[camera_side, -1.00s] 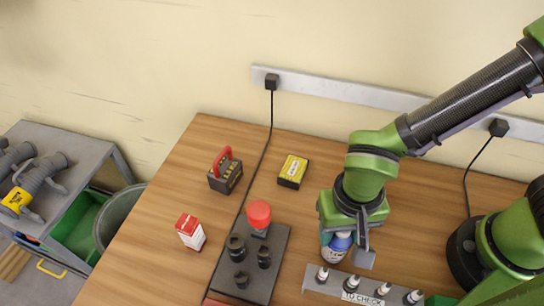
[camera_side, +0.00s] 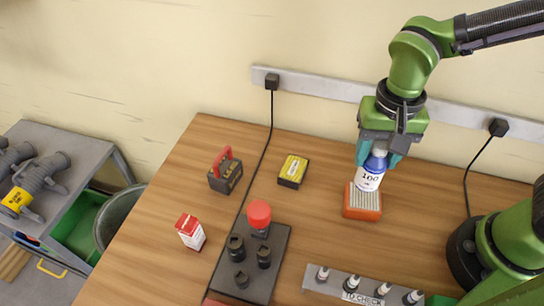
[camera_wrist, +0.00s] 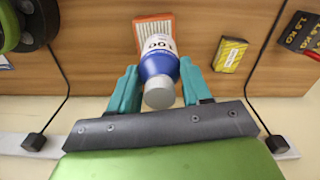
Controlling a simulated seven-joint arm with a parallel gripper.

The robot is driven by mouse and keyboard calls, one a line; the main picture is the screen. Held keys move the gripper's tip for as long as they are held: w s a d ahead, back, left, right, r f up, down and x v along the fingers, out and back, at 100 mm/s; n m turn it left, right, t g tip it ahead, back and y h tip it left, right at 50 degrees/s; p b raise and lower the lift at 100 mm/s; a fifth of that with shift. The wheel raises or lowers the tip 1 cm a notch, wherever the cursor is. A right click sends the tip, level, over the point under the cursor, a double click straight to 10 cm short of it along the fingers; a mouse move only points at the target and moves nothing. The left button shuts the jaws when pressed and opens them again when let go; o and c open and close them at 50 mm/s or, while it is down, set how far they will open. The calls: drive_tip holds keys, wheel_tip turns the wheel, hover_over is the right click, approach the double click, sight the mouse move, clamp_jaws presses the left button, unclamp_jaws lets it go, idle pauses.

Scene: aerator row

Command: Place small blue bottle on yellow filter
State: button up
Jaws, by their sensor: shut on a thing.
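A white bottle with a blue shoulder and a label reading 100 (camera_side: 369,178) is upright in my gripper (camera_side: 378,160). In the wrist view the bottle (camera_wrist: 158,58) sits between the two teal fingers of my gripper (camera_wrist: 158,88), its grey cap towards the camera. An orange-framed filter with pale pleats (camera_side: 362,209) lies flat on the table, directly below the bottle; it also shows in the wrist view (camera_wrist: 188,28). The bottle's base overlaps the filter's far part in the side view. I cannot tell whether they touch. No plainly yellow filter shows.
A yellow and black box (camera_side: 293,171) lies left of the filter. A dark block with a red handle (camera_side: 226,172), a red and white carton (camera_side: 190,232) and a grey plate with black parts and a red knob (camera_side: 268,277) are further left. A rack of small bottles (camera_side: 335,287) stands in front.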

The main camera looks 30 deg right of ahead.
drive_tip(key=shift+w+d+f, duration=0.1)
drive_tip(key=shift+d+f, duration=0.15)
drive_tip(key=shift+d, duration=0.05)
drive_tip(key=shift+n, duration=0.4)
drive_tip(key=shift+w+a+f, duration=0.85)
drive_tip(key=shift+w+a, duration=0.55)
drive_tip(key=shift+w, duration=0.85)
drive_tip(key=shift+w+a+f, duration=0.8)
drive_tip(key=shift+w+a, duration=0.55)
drive_tip(key=shift+w, duration=0.85)
drive_tip(key=shift+w+a+f, duration=0.85)
drive_tip(key=shift+w+a, duration=0.55)
drive_tip(key=shift+w, duration=0.85)
drive_tip(key=shift+f, duration=0.15)
drive_tip(key=o, duration=1.1)
